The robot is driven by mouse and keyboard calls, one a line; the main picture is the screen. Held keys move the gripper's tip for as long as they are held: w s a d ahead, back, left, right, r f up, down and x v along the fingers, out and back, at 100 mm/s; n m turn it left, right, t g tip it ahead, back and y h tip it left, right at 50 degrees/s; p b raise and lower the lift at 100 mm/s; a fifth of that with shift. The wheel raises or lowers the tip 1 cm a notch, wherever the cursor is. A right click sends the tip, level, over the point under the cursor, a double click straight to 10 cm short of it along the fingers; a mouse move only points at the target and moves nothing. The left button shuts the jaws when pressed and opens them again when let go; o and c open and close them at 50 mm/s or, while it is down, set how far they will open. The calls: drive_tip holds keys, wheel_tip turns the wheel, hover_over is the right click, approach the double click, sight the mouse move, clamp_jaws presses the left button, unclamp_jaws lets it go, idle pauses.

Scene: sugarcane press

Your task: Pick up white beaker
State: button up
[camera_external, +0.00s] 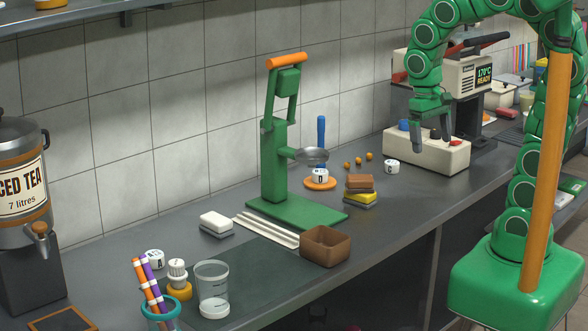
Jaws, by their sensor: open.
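A clear, whitish beaker (212,284) with a white bottom stands upright on the dark mat at the front left of the counter. It appears to be the white beaker. My gripper (432,142) hangs from the green arm at the right, fingers pointing down and open. It is over or in front of a cream box-shaped appliance (440,155), far to the right of the beaker and well apart from it. I cannot tell whether the fingers touch the appliance.
A green press (275,165) stands mid-counter, between beaker and gripper. A brown box (325,246) and pale strips (266,229) lie in front of it. A teal cup (161,312) of striped sticks and a white-topped yellow item (178,280) crowd the beaker's left. An iced tea dispenser (25,210) stands far left.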

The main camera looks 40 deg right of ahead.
drive_tip(key=w+a+t, duration=0.1)
drive_tip(key=w+a, duration=1)
drive_tip(key=w, duration=0.3)
drive_tip(key=w+a+f+t, duration=0.1)
drive_tip(key=w+a+f, duration=0.15)
drive_tip(key=a, duration=0.45)
drive_tip(key=w+a+f, duration=0.1)
drive_tip(key=w+a, duration=0.3)
drive_tip(key=a, duration=0.4)
drive_tip(key=n+t, duration=0.1)
drive_tip(key=n, duration=0.2)
hover_over(212, 286)
drive_tip(key=w+d, duration=0.2)
wheel_tip(212, 286, down, 13)
drive_tip(key=shift+y, duration=0.4)
drive_tip(key=shift+w+d+f, duration=0.1)
drive_tip(key=shift+w+f, duration=0.05)
drive_tip(key=shift+f, duration=1.05)
drive_tip(key=shift+w+f, duration=0.2)
drive_tip(key=shift+f, duration=1.05)
drive_tip(key=shift+w+d+f, duration=0.1)
drive_tip(key=shift+w+f, duration=0.05)
drive_tip(key=shift+f, duration=1.05)
drive_tip(key=c, duration=0.9)
drive_tip(key=shift+c, duration=0.2)
